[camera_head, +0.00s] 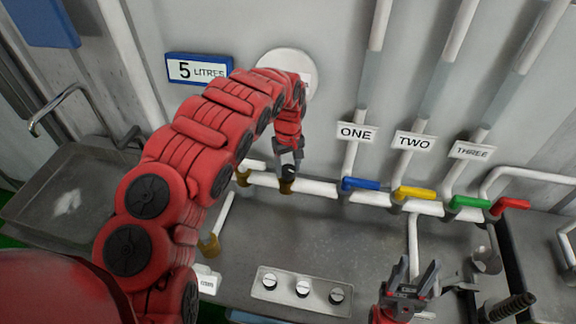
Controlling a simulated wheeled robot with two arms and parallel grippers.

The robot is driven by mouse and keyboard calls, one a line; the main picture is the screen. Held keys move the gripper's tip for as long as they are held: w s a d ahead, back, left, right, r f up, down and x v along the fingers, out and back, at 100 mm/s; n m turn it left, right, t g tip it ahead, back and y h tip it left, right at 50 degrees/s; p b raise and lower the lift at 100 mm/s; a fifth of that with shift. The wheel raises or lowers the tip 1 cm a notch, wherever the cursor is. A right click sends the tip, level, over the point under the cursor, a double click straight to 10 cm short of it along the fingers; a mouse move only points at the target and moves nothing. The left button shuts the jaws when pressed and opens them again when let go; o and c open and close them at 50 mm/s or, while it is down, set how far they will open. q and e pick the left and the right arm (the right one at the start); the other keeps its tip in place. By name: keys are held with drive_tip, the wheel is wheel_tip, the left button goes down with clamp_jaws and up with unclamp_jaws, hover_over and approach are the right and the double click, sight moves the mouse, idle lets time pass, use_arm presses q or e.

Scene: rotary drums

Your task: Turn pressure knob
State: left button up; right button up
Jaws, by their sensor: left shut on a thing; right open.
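My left arm reaches across the middle of the view, and its gripper (287,172) points down at the white horizontal pipe. It is shut on a small dark knob at the pipe, mostly hidden between the fingers; a brown fitting (286,187) shows just below them. A round white gauge (303,62) on the wall is partly hidden behind my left arm, so its face cannot be read. My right gripper (412,274) is open and empty, low in the view over the grey counter.
Blue (361,184), yellow (414,193), green (470,202) and red (510,205) valve handles line the pipe to the right. A panel with three round knobs (302,290) lies on the counter (345,235). A metal sink (68,200) is at the left.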

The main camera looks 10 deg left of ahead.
use_arm(q)
drive_tip(key=shift+n, duration=0.9)
drive_tip(key=o, duration=1.4)
